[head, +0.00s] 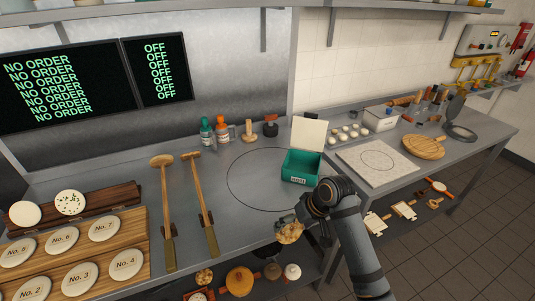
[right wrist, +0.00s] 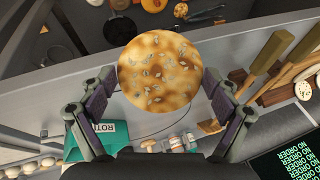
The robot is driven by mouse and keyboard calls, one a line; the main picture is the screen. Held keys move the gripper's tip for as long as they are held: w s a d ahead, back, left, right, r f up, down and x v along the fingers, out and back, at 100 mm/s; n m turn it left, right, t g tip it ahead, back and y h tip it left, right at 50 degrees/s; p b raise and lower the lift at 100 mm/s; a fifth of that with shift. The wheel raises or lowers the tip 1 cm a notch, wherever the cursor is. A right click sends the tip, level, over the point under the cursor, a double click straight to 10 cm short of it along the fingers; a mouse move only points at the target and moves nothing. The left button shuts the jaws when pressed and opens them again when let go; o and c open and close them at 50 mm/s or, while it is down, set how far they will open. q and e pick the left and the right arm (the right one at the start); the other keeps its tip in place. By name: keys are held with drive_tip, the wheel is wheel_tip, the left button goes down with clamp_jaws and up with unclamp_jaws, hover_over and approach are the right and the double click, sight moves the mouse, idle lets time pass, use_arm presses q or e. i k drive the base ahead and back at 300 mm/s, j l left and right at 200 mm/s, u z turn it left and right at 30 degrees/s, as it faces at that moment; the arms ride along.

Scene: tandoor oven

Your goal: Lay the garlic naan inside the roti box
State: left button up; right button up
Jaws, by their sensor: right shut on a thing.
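The roti box (head: 301,168) is teal with a pale raised lid (head: 309,133) and stands on the counter beyond my right gripper. The box also shows at lower left in the right wrist view (right wrist: 97,141). The box's floor is mostly hidden. My left gripper is not in view.
A pale board (head: 378,163) lies right of the box. Two long-handled tools (head: 203,205) lie to the left, beside a wooden board with numbered discs (head: 75,252). Bottles (head: 221,130) stand behind. The counter inside the drawn circle (head: 255,180) is clear left of the box.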

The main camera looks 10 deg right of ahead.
sight(299, 169)
drive_tip(key=i+l+u, duration=0.1)
drive_tip(key=l+u, duration=0.3)
drive_tip(key=l, duration=0.5)
drive_tip(key=l+u, duration=0.4)
drive_tip(key=l, duration=0.55)
drive_tip(key=k, duration=0.05)
